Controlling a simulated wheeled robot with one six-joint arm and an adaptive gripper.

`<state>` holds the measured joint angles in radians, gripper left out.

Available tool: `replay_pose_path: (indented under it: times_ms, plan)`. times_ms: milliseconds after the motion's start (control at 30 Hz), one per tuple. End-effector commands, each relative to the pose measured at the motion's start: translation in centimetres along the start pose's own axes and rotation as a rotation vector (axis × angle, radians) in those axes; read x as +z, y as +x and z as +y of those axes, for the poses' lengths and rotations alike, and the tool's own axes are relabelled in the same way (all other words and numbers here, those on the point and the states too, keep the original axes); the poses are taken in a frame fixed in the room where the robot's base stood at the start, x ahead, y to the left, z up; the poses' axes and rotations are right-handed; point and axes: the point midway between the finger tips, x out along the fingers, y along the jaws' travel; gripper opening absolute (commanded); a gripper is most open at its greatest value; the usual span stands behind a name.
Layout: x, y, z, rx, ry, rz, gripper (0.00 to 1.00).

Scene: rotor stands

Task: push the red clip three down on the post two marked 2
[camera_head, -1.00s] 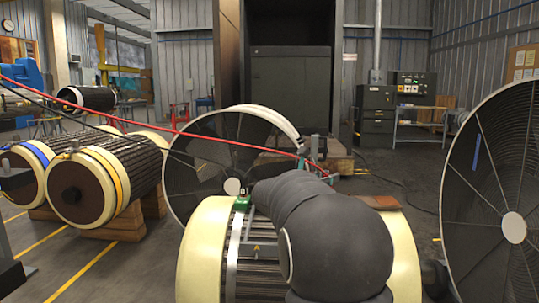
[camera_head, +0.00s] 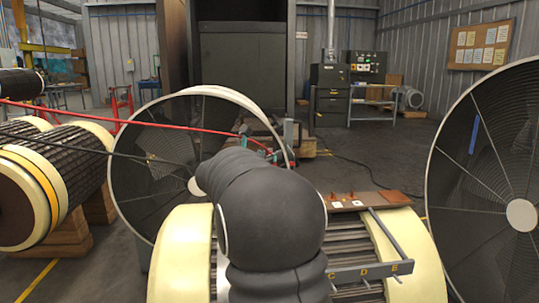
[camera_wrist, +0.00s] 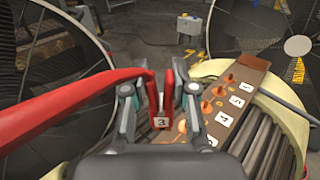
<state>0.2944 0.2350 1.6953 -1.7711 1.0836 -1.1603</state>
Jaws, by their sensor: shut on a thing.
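The red clip (camera_wrist: 169,98) is between the fingers of my gripper (camera_wrist: 160,95) in the wrist view, with a white tag marked 3 at its lower end. My gripper is shut on it. A thick red cable (camera_wrist: 70,98) runs from the clip to the left. A brown terminal board (camera_wrist: 246,72) with copper posts and white number tags lies to the right of the clip. The clip appears apart from the posts. In the head view my arm hides most of the gripper.
The board (camera_head: 388,199) sits on a cream-ringed rotor (camera_head: 418,255). A bar lettered C, D, E (camera_head: 372,271) crosses its near side. Large mesh discs stand left (camera_head: 150,165) and right (camera_head: 500,165). A dark cable (camera_head: 90,140) runs below the red one.

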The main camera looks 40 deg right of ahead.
Motion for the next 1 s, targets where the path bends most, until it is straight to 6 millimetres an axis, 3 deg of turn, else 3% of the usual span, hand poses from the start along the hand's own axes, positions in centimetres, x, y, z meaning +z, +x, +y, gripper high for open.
replay_pose_path:
  times_ms: [1000]
  plan:
    - [-6.6,0.2,-0.2,-0.004,-0.001,0.0,0.0]
